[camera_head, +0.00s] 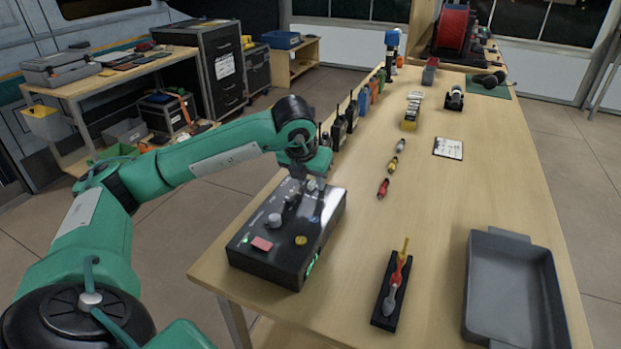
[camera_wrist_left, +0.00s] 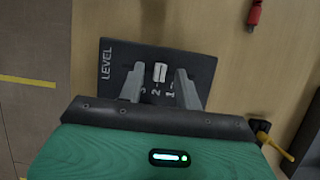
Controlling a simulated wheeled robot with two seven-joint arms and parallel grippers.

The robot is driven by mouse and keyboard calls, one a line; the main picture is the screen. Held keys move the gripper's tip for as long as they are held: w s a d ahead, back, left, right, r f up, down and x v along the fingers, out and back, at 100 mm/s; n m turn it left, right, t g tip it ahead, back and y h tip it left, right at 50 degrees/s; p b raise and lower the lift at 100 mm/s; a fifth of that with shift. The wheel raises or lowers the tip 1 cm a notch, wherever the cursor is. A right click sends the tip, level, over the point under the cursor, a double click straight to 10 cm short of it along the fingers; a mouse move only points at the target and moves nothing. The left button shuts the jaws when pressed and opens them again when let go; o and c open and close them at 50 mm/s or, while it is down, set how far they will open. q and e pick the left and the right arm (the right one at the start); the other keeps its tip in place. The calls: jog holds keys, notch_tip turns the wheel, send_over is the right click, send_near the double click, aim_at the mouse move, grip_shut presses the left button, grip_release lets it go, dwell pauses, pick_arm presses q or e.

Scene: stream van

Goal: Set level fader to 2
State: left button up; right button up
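The black control box (camera_head: 262,262) stands on the near left part of the table. In the left wrist view its panel (camera_wrist_left: 115,90) carries the word LEVEL and the numbers 3, 2 and 1. The pale fader cap (camera_wrist_left: 160,72) sits about in line with the 2. My left gripper (camera_head: 316,187) points down at the far end of the box. In the left wrist view its open fingers (camera_wrist_left: 160,76) stand on either side of the cap, with a visible gap to each side. In the head view the gripper partly hides the fader. My right gripper is not in view.
The box also has a grey knob (camera_head: 275,221), a red button (camera_head: 262,243) and a yellow knob (camera_head: 301,240). A black holder (camera_head: 383,317) with a screwdriver and a grey tray (camera_head: 486,290) lie to the right. Several radios line the table's left edge behind the arm.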

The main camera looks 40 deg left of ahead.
pick_arm(q)
jog(key=p+v, duration=0.1)
jog(key=v, duration=1.3)
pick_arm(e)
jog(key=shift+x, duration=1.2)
pick_arm(q)
jog(key=shift+f, duration=0.15)
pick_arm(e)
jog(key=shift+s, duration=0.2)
